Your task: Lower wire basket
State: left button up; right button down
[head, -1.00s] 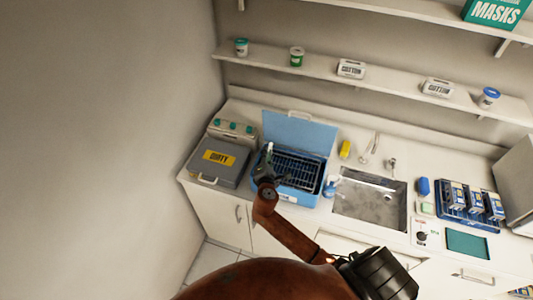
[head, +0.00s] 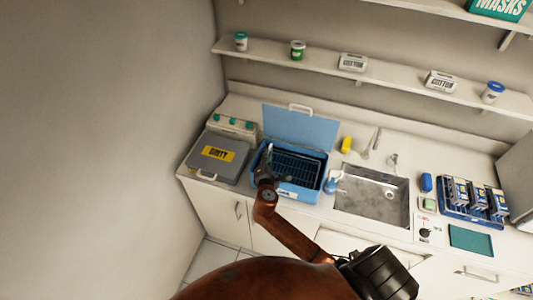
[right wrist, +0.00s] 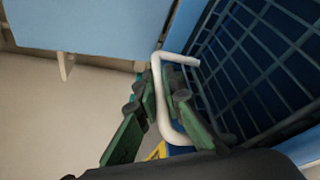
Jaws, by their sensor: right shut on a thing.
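The dark wire basket (head: 297,166) sits inside the blue tub (head: 303,195), whose blue lid (head: 300,128) stands open behind it. My right gripper (head: 268,168) is at the left end of the basket. In the right wrist view the green fingers (right wrist: 166,82) are shut around a white handle (right wrist: 182,57) at the basket's end, with the wire mesh (right wrist: 262,75) to the right. The gripper and arm hide part of the tub's left side. Whether the basket touches the tub floor cannot be seen. My left gripper is not in view.
A grey box labelled DIRTY (head: 216,158) stands close to the left of the tub. A small light-blue bottle (head: 333,181) and a sink (head: 372,195) are to the right. A yellow item (head: 346,144) stands behind. Shelves run above the counter.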

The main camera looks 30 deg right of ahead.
jog(key=c, duration=2)
grip_release()
jog(key=shift+c, duration=0.2)
jog(key=v, duration=1.2)
